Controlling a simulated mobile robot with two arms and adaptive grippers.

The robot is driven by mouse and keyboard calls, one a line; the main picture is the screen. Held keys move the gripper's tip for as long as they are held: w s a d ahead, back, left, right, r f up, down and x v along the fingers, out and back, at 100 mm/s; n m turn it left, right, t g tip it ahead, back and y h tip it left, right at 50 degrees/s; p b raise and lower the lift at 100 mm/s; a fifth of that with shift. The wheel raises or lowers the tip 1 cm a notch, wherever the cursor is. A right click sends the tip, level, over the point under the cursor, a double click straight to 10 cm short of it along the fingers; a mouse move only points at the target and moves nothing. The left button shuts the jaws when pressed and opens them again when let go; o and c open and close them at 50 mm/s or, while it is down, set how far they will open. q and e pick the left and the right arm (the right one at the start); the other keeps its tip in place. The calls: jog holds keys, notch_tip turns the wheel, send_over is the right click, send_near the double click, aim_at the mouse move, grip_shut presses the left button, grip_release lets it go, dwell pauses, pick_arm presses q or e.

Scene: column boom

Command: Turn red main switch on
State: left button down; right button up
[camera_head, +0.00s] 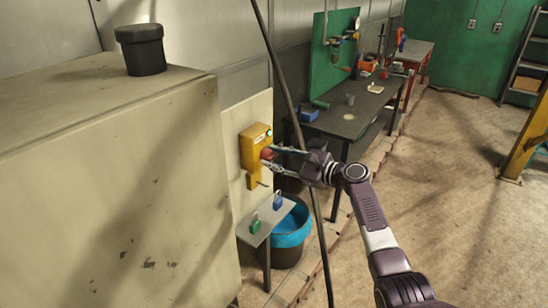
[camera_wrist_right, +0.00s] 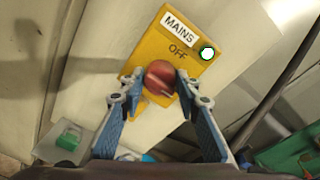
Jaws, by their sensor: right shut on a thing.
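The red main switch (camera_head: 267,153) is a round red knob on a yellow box (camera_head: 250,140) fixed to a pale board. In the right wrist view the red knob (camera_wrist_right: 159,76) sits on the yellow box (camera_wrist_right: 150,45), below a "MAINS" label and the word "OFF". A round white-green light (camera_wrist_right: 208,53) shows on the box. My right gripper (camera_head: 273,154) reaches in from the right and is shut on the knob. In the wrist view its fingertips (camera_wrist_right: 158,84) are on either side of the knob. My left gripper is out of view.
A small table (camera_head: 265,222) with a green and a blue padlock stands below the box. A blue-lined bucket (camera_head: 290,228) is beside it. A large cabinet (camera_head: 110,180) with a dark pot (camera_head: 142,50) fills the left. A dark cable (camera_head: 295,120) hangs near my right arm.

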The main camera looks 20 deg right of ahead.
jog(key=o, duration=1.2)
jog(key=shift+c, duration=0.2)
jog(key=shift+d, duration=0.1)
jog(key=shift+s, duration=0.1)
jog(key=v, duration=1.1)
jog(key=shift+s+d, duration=0.25)
jog(key=shift+s, duration=0.05)
